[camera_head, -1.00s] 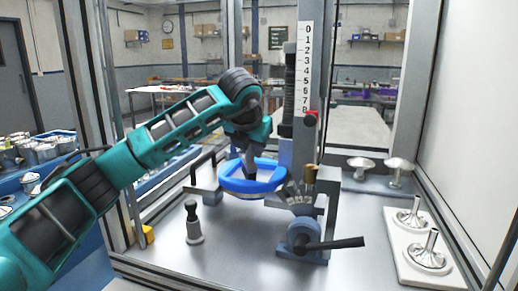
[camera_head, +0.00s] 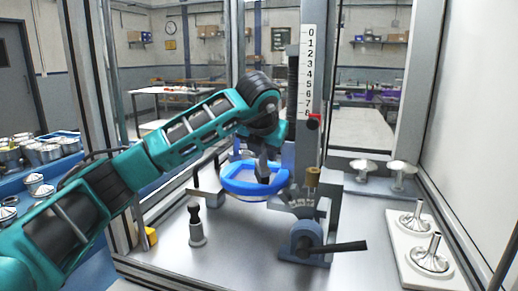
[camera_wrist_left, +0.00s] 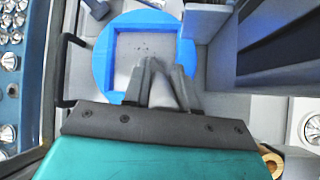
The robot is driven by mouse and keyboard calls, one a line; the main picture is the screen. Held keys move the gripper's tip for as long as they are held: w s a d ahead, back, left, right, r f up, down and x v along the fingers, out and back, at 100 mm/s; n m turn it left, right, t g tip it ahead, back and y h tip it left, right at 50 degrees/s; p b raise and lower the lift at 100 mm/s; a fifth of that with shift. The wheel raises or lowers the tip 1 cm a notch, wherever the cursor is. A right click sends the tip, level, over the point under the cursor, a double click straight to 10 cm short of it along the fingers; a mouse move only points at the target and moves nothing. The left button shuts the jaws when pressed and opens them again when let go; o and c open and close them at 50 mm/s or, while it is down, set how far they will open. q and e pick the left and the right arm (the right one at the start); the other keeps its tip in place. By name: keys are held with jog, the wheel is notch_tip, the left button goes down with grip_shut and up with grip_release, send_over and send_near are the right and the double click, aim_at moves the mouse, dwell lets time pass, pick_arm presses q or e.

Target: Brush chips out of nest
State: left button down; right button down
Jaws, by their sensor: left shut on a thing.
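The nest is a blue round ring (camera_head: 232,184) with a square opening; it also shows in the left wrist view (camera_wrist_left: 103,62). A few small dark chips (camera_wrist_left: 144,48) lie on its grey floor. My left gripper (camera_head: 263,174) points down over the right part of the nest. In the left wrist view its fingers (camera_wrist_left: 163,82) reach over the near side of the opening, shut on a greyish piece (camera_wrist_left: 162,96), apparently the brush, mostly hidden by the fingers. I cannot tell whether its tip touches the floor. My right gripper is not in view.
A tall column with a number scale (camera_head: 309,70) stands just right of the nest. A clamp with a dark lever (camera_head: 335,247) is in front. A small dark-topped post (camera_head: 196,228) stands front left. Funnel-like metal parts (camera_head: 428,262) rest on a white plate at right.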

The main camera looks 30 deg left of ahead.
pick_arm(q)
jog(key=shift+r+p, duration=2.05)
jog(key=shift+r, duration=1)
jog(key=shift+r+p, duration=1.05)
jog(key=shift+r, duration=0.45)
jog(key=shift+a+f, duration=0.1)
